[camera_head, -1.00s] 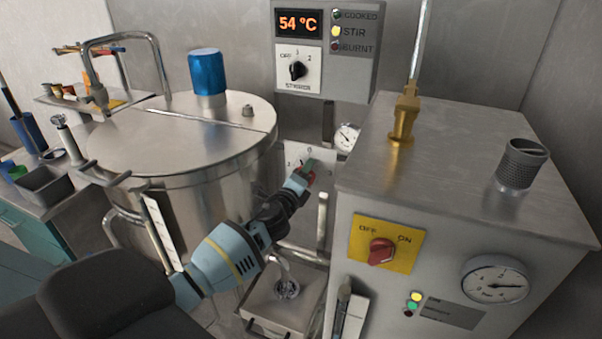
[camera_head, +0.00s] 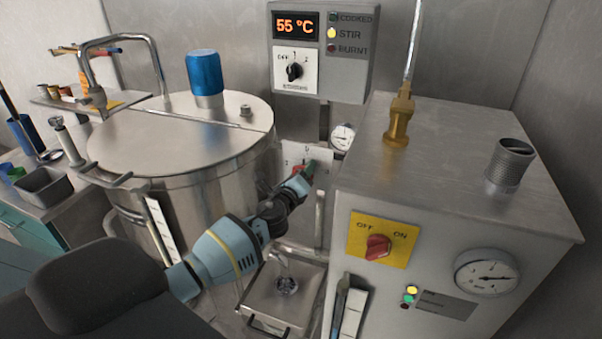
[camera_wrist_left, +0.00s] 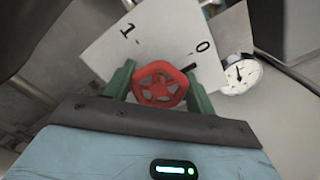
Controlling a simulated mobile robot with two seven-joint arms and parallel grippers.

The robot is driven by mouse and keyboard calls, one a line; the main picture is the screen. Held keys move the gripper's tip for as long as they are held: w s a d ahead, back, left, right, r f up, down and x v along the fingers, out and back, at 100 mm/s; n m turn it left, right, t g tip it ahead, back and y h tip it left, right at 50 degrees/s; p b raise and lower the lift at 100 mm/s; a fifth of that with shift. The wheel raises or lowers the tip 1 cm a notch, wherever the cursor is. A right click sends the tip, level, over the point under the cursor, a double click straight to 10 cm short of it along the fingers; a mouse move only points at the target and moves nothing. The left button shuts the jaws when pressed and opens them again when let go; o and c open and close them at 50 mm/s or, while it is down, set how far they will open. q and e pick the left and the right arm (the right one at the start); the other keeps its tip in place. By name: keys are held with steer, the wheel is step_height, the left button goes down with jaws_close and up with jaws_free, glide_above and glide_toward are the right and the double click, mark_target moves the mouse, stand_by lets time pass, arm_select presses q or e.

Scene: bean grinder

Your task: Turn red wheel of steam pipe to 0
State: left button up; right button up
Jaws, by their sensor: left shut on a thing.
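The red wheel (camera_wrist_left: 160,86) sits in front of a white dial plate (camera_wrist_left: 118,58) marked 0 and 1 in the left wrist view. A short black pointer (camera_wrist_left: 188,68) beside the wheel points toward the 0 side, slightly off the numeral. My left gripper (camera_head: 304,170) has its green fingers on both sides of the wheel and is shut on it. In the head view the wheel is mostly hidden by the gripper, and the plate (camera_head: 291,152) shows behind. My right gripper is not in view.
A steel kettle (camera_head: 180,140) with a blue cap stands left of the wheel. A steel box (camera_head: 460,150) with a red switch (camera_head: 378,246) stands close on the right. A small gauge (camera_head: 342,136) is behind. The control panel (camera_head: 320,50) reads 55 °C.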

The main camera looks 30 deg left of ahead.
arm_select(q)
steer(key=shift+a, duration=0.1)
steer(key=o, duration=1)
steer(key=shift+s, duration=0.1)
steer(key=shift+p+v, duration=0.4)
steer(key=shift+v, duration=3.4)
